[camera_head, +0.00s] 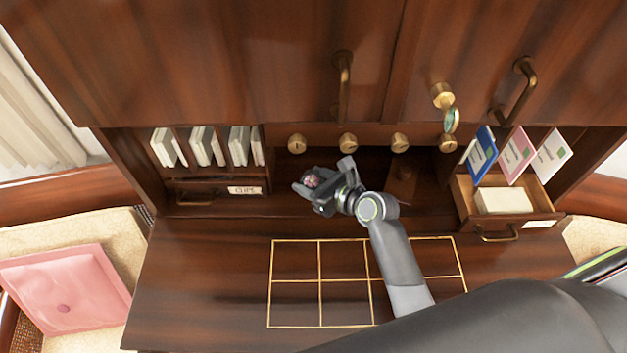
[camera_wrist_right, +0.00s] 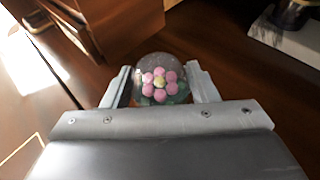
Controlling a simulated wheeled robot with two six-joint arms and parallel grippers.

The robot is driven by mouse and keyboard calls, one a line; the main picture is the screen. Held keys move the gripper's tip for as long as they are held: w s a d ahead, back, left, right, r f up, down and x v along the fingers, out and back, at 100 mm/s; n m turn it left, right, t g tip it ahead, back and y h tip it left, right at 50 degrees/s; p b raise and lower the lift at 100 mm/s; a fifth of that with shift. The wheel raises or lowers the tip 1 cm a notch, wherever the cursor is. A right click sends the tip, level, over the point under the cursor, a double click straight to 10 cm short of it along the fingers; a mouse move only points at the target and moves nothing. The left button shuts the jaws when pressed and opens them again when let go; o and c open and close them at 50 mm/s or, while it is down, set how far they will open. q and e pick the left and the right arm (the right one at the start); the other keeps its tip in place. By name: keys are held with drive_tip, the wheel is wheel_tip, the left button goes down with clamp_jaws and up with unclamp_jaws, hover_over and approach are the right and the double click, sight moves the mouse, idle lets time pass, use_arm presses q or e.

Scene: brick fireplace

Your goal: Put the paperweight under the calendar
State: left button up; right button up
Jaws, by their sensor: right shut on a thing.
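The paperweight is a clear glass ball with a pink flower and yellow centre inside; it shows between the fingers in the right wrist view (camera_wrist_right: 160,78) and small in the head view (camera_head: 312,181). My right gripper (camera_head: 318,178) is shut on it, a finger on each side, and holds it in front of the desk's central recess, near the back of the desktop. I cannot make out for certain which thing is the calendar; blue (camera_head: 481,155), pink (camera_head: 515,155) and white (camera_head: 551,156) cards stand at the right. My left gripper is not in view.
An open drawer (camera_head: 545,203) with a pale block (camera_head: 503,200) juts out at right. Small drawers, a "CLIPS" label (camera_head: 245,190) and white booklets (camera_head: 168,147) are at left. Brass knobs (camera_head: 348,142) line the recess. The gold-lined desktop grid (camera_head: 295,305) is clear at left.

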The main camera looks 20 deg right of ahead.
drive_tip(key=shift+f, duration=0.5)
drive_tip(key=shift+s+d, duration=0.1)
drive_tip(key=shift+d, duration=0.05)
drive_tip(key=shift+s+f, duration=0.1)
drive_tip(key=o, duration=1.2)
drive_tip(key=shift+f, duration=0.1)
drive_tip(key=shift+c, duration=0.2)
drive_tip(key=b+v, duration=0.1)
drive_tip(key=v, duration=1.1)
